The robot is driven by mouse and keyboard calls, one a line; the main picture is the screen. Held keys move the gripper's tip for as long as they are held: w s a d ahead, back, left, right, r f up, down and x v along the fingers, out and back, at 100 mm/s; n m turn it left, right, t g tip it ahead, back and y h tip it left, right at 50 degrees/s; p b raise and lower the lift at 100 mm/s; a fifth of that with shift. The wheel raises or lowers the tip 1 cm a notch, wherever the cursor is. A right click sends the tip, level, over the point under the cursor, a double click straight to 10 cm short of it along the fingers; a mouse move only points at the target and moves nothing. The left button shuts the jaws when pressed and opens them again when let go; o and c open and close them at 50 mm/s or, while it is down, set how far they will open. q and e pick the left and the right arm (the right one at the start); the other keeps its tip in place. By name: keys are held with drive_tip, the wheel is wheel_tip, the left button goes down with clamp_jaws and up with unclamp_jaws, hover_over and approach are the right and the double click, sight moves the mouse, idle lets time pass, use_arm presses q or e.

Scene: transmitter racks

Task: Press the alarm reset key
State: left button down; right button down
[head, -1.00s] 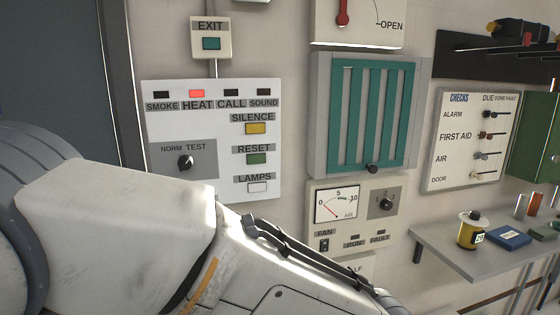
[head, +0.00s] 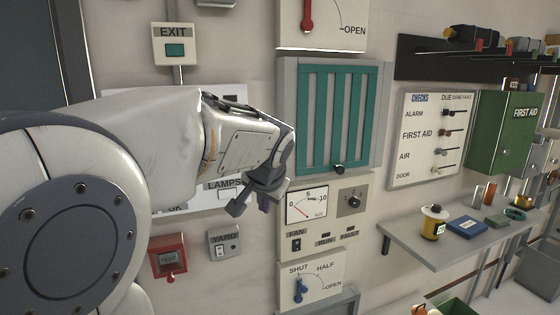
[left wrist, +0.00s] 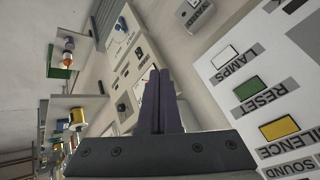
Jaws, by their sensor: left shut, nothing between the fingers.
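The alarm panel (head: 237,92) is mostly hidden behind my left arm in the head view, with its white LAMPS key (head: 228,194) showing below the arm. The green RESET key (left wrist: 247,89) shows in the left wrist view, between the white LAMPS key (left wrist: 224,56) and the yellow SILENCE key (left wrist: 279,128). It is hidden in the head view. My left gripper (head: 252,208) is shut and empty, near the panel's lower right corner. In the left wrist view its fingers (left wrist: 160,98) lie to the left of the keys, apart from the RESET key.
A teal vent grille (head: 338,115) and an air gauge panel (head: 307,205) are right of the gripper. Below are a red call box (head: 168,258), a YARD switch (head: 224,245) and a SHUT/HALF/OPEN lever panel (head: 312,280). A shelf (head: 405,243) with small items stands at right.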

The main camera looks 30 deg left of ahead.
use_arm(q)
drive_tip(key=a+r+n+y, duration=0.1)
drive_tip(key=a+r+y, duration=0.1)
drive_tip(key=a+r, duration=0.2)
drive_tip(key=a, duration=0.3)
drive_tip(key=shift+a+r, duration=0.2)
drive_tip(key=shift+r, duration=0.05)
drive_tip(key=w+a+p, duration=0.4)
drive_tip(key=w+a, duration=0.1)
drive_tip(key=a, duration=0.1)
drive_tip(key=shift+w+a+p, duration=0.3)
drive_tip(key=shift+w+a, duration=0.1)
idle(1.7)
drive_tip(key=shift+w+a, duration=0.2)
drive_tip(key=shift+a, duration=0.05)
